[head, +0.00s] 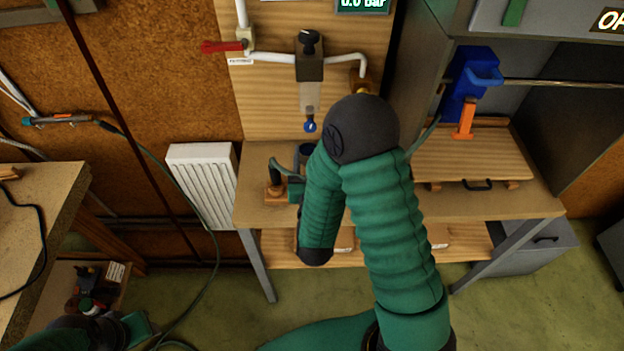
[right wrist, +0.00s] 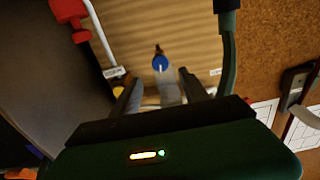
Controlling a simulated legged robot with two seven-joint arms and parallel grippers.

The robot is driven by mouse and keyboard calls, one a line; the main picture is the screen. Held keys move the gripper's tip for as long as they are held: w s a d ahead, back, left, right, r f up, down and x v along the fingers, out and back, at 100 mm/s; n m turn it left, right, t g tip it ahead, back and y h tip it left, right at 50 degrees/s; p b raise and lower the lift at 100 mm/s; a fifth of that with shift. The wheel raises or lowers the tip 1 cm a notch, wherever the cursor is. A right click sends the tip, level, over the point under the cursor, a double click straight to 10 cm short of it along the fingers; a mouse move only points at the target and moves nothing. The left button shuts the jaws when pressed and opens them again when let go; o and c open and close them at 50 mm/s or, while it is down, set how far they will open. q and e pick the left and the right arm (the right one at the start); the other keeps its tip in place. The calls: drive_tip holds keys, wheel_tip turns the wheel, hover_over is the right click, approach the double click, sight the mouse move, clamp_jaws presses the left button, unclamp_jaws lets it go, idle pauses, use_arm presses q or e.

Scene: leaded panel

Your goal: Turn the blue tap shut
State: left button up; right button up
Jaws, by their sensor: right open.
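The blue tap (head: 310,126) hangs at the lower end of a clear bowl under a dark block on the wooden panel. In the right wrist view the blue tap (right wrist: 160,63) shows just beyond the gap between my right fingers. My right gripper (right wrist: 161,82) is open, with one finger to each side of the clear part below the tap in the picture. I see no contact with the tap. In the head view my right arm hides most of that hand. A part of my left arm (head: 133,327) shows at the bottom left; its fingers cannot be made out.
A red lever (head: 222,46) and white pipes are on the panel above. A white radiator (head: 205,182) stands left of the bench (head: 250,210). A blue holder (head: 472,82) and an orange piece (head: 466,118) are at the right. A wooden table (head: 45,190) is at the left.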

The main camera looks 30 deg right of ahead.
drive_tip(key=p+v, duration=0.6)
drive_tip(key=v, duration=0.2)
drive_tip(key=shift+a+p, duration=0.2)
drive_tip(key=shift+p, duration=0.2)
